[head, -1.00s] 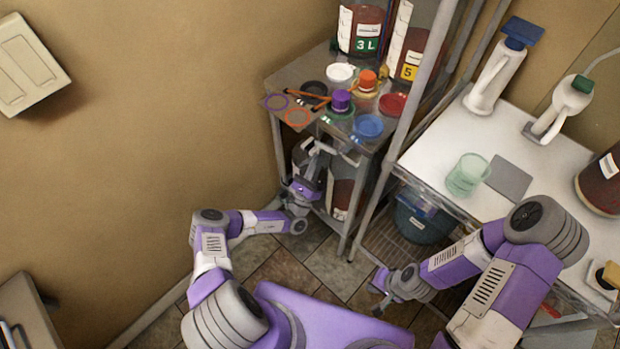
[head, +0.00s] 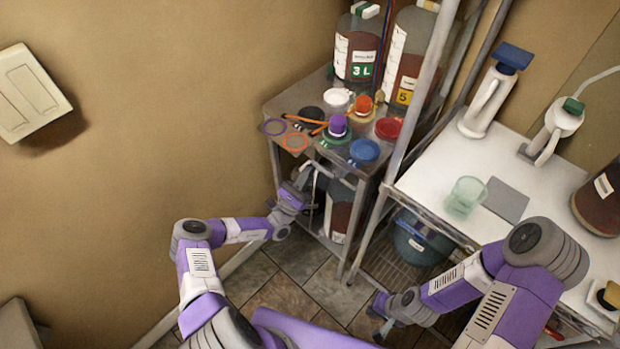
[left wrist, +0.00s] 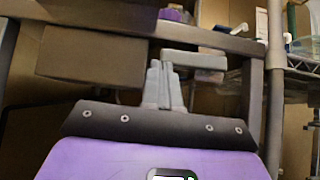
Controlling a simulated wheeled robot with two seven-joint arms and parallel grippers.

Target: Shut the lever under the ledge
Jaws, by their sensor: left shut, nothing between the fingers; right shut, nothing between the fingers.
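The ledge (left wrist: 150,33) is the dark front edge of the small metal stand's top, and it crosses the left wrist view. Under it, a light grey bar that looks like the lever (left wrist: 200,61) extends to the right, just behind my fingertips. My left gripper (left wrist: 160,68) is shut and empty, its tips overlapping the bar's left end; I cannot tell whether they touch. In the head view my left gripper (head: 308,173) is at the stand's front, below its top. The lever is hard to make out there. My right gripper (head: 375,312) is shut and empty, low beside the white table.
The stand's top (head: 285,105) carries lids, a purple-capped piece (head: 338,125) and large bottles (head: 357,50). A dark bottle (head: 338,210) stands beneath. A metal post (head: 400,150) rises right of the stand, next to the white table (head: 470,160). Tiled floor lies in front.

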